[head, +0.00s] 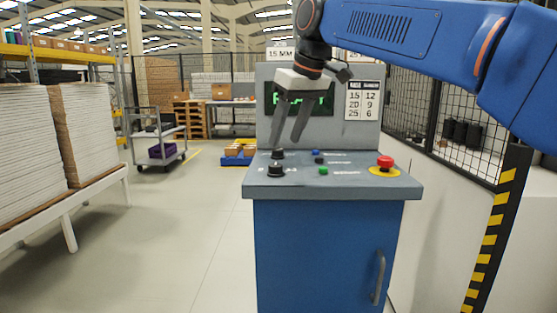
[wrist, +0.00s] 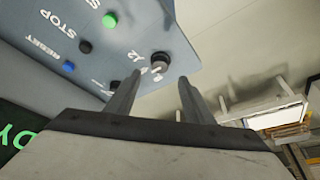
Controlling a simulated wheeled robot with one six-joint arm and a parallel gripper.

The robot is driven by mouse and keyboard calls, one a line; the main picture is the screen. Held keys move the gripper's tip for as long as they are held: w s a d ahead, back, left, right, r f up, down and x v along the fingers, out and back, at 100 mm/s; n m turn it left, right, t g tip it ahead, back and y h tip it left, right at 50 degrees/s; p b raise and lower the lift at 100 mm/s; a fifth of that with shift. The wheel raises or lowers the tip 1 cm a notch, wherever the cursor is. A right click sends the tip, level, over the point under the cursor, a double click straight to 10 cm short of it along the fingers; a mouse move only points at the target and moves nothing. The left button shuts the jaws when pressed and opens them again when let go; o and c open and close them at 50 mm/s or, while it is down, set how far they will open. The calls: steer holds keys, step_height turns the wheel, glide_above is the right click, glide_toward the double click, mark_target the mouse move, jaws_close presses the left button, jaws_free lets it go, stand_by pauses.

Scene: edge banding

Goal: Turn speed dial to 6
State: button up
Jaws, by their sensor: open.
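The blue-grey console (head: 330,188) stands at the centre of the head view with two black dials at the left of its top. The front dial (head: 275,170) has white marks beside it. It also shows in the wrist view (wrist: 159,63), with a "12" printed close by; its exact setting is too small to read. The rear dial (head: 277,154) is just below my fingertips in the head view. My gripper (head: 286,145) is open and empty, pointing down above the dials. In the wrist view my two fingertips (wrist: 160,78) spread on either side of the front dial's line, apart from it.
Blue (head: 315,153), black (head: 319,160) and green (head: 323,171) buttons sit right of the dials. A red emergency button (head: 385,163) is at the right. A number card (head: 363,100) pairs 15, 20, 25 with 12, 9, 6. A trolley (head: 160,140) stands at the left.

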mark_target(276, 165)
steer(key=x, duration=0.8)
steer(key=shift+c, duration=0.3)
steer(key=c, duration=1)
